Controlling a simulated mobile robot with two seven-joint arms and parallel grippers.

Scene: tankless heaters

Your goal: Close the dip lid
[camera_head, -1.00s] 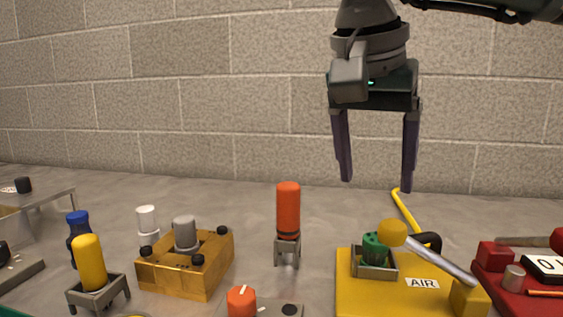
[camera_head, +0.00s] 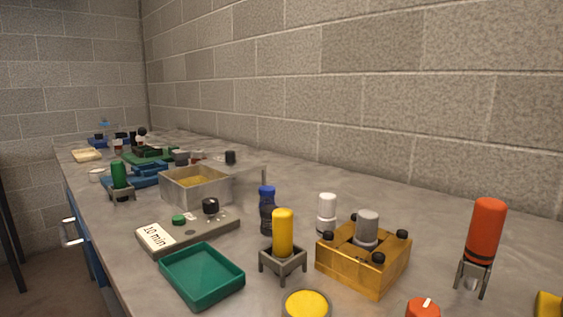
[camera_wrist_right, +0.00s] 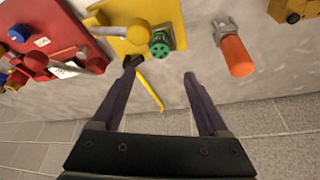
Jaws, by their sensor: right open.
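An open metal box (camera_head: 195,201) with a yellowish inside stands left of centre in the head view. A flat metal plate with a black knob (camera_head: 230,157) extends from its right side and looks like the dip lid, away from the opening. My right gripper (camera_wrist_right: 160,77) shows only in the right wrist view. Its fingers are apart and empty, over the bench near a yellow air unit (camera_wrist_right: 145,15) and an orange-red cylinder (camera_wrist_right: 236,56). My left gripper is not in view.
A green tray (camera_head: 201,275), a timer panel (camera_head: 187,233), a yellow cylinder in a stand (camera_head: 283,234), a blue-capped bottle (camera_head: 267,209) and a brass block (camera_head: 362,257) stand before or right of the box. A brick wall runs behind the bench.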

